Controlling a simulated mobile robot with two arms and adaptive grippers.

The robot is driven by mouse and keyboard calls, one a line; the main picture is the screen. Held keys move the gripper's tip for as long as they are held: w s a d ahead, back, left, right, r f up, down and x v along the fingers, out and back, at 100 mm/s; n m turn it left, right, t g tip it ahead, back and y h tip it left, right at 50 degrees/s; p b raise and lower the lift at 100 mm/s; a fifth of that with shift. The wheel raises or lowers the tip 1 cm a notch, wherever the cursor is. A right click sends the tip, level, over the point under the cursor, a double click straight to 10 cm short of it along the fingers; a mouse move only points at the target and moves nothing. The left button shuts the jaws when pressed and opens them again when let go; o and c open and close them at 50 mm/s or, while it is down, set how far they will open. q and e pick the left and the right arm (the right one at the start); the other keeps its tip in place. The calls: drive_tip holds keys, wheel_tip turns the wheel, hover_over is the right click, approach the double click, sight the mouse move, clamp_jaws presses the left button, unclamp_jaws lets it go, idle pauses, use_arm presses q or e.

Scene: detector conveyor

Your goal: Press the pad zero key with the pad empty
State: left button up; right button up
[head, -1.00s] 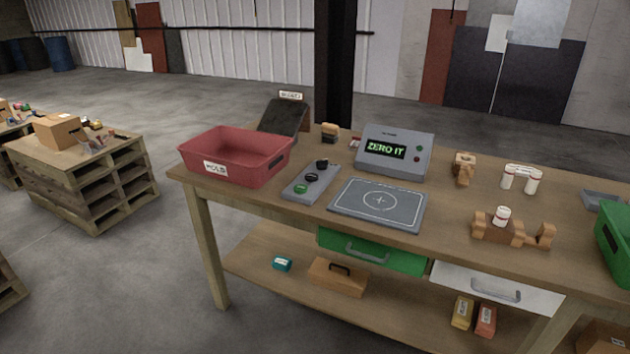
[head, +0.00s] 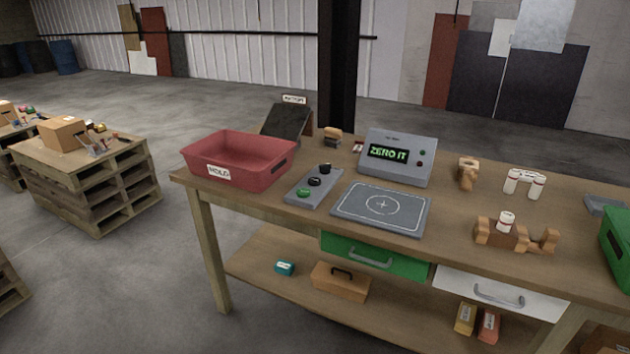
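The grey pad (head: 355,209) lies flat on the workbench, with a white outline and a circled cross on top. Nothing rests on it. Left of it is a narrow grey key strip (head: 325,187) with a green key (head: 304,192) at the near end and two black keys, one in the middle (head: 314,181) and one at the far end (head: 325,168). Which is the zero key cannot be read. Behind the pad, the grey display box (head: 399,157) shows "ZERO IT" in green. Neither of my grippers is in view.
A red bin (head: 243,176) labelled "HOLD" stands left of the key strip. White canisters (head: 525,183) and wooden holders (head: 515,235) stand to the right. A green bin (head: 617,240) is at the right edge. Drawers and a lower shelf (head: 260,260) are below.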

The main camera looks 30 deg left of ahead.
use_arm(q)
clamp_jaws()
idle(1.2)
